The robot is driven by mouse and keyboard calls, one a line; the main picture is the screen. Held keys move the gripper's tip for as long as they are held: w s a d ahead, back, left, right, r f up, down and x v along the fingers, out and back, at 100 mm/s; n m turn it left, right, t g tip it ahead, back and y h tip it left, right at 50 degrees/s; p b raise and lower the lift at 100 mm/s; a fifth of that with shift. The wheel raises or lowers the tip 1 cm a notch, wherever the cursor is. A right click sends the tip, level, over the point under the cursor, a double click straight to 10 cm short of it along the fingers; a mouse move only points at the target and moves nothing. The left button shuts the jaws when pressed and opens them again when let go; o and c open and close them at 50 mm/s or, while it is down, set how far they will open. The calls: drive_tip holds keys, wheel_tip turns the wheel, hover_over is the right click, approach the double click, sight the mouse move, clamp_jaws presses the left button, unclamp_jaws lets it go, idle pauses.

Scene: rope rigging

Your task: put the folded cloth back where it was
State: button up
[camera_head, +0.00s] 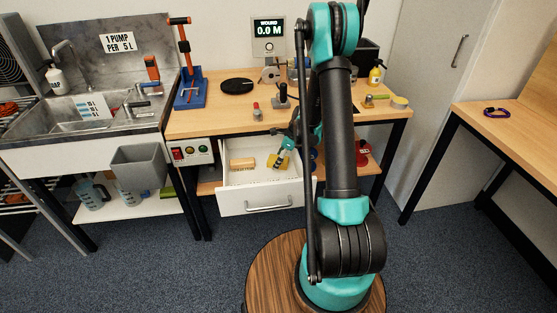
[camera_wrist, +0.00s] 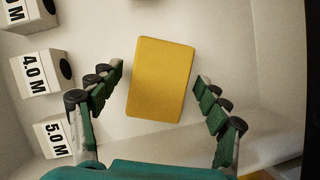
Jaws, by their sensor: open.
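The folded cloth (camera_wrist: 161,78) is a flat yellow rectangle lying on the pale floor of the open drawer (camera_head: 240,199). In the head view the cloth (camera_head: 271,161) shows as a small yellow patch, partly covered by my gripper. My gripper (camera_wrist: 155,82) is open, with one finger on each side of the cloth and a gap on both sides. In the head view my gripper (camera_head: 281,157) reaches down into the drawer. How high the fingertips are above the drawer floor is hard to tell.
White blocks marked 4.0 M (camera_wrist: 38,73) and 5.0 M (camera_wrist: 62,133) stand left of the cloth in the wrist view. A wooden block (camera_head: 242,163) lies in the drawer's left part. The workbench top (camera_head: 215,120) above holds several tools. A sink (camera_head: 75,112) stands left.

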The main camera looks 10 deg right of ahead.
drive_tip(key=v, duration=1.2)
drive_tip(key=s+r+n+t+h, duration=0.1)
drive_tip(key=s+r+n+h, duration=0.1)
drive_tip(key=s+n, duration=0.9)
drive_tip(key=s+r+n+t+h, duration=0.1)
drive_tip(key=s+r+n+h, duration=0.1)
drive_tip(key=s+n, duration=0.9)
drive_tip(key=s+r, duration=0.1)
drive_tip(key=s, duration=0.5)
drive_tip(key=shift+s+a+n, duration=0.2)
drive_tip(key=shift+s+n, duration=0.1)
drive_tip(key=shift+s, duration=0.05)
drive_tip(key=shift+c, duration=0.6)
